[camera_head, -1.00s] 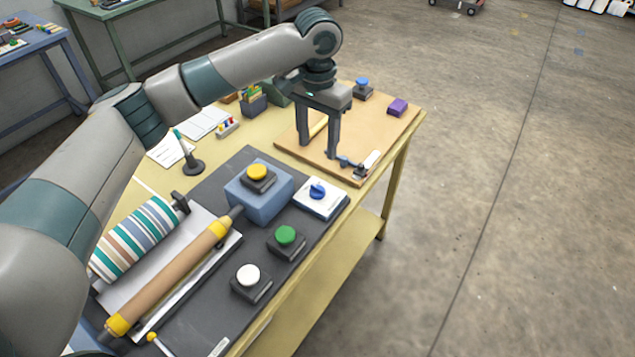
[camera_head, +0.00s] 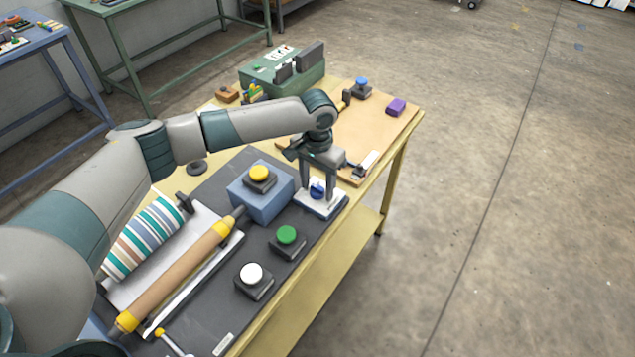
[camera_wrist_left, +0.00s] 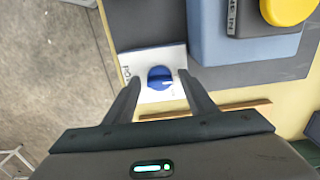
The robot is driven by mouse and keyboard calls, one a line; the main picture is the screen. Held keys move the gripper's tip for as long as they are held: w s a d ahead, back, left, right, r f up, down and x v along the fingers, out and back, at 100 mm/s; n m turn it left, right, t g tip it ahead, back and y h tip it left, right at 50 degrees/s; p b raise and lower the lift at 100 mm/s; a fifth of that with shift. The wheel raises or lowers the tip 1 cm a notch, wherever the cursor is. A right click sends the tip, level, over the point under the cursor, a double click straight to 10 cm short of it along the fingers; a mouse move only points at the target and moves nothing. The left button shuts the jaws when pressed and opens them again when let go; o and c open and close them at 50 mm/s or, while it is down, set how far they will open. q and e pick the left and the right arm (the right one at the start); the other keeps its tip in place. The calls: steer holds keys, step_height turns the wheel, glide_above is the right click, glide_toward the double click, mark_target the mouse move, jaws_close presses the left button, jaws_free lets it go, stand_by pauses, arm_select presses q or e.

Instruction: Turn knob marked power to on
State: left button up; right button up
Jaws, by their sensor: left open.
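The power knob (camera_head: 317,187) is a blue dial on a white plate (camera_head: 321,208) at the right edge of the dark mat. In the left wrist view the knob (camera_wrist_left: 160,77) shows with a white pointer mark toward the right, and the plate has partly legible lettering at its left. My left gripper (camera_head: 318,189) is open and points down over the plate, with a finger on either side of the knob in the head view. In the left wrist view its fingertips (camera_wrist_left: 159,78) flank the knob with gaps; contact is not visible. My right gripper is not in view.
A blue box with a yellow button (camera_head: 260,173) stands just left of the plate. Green (camera_head: 286,235) and white (camera_head: 251,273) buttons lie nearer. A roller press (camera_head: 175,275) and a striped roll (camera_head: 146,238) are at left. A wooden board (camera_head: 375,130) lies behind.

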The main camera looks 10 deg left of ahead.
arm_select(q)
steer(key=shift+c, duration=0.5)
steer(key=c, duration=0.9)
steer(key=shift+c, duration=0.2)
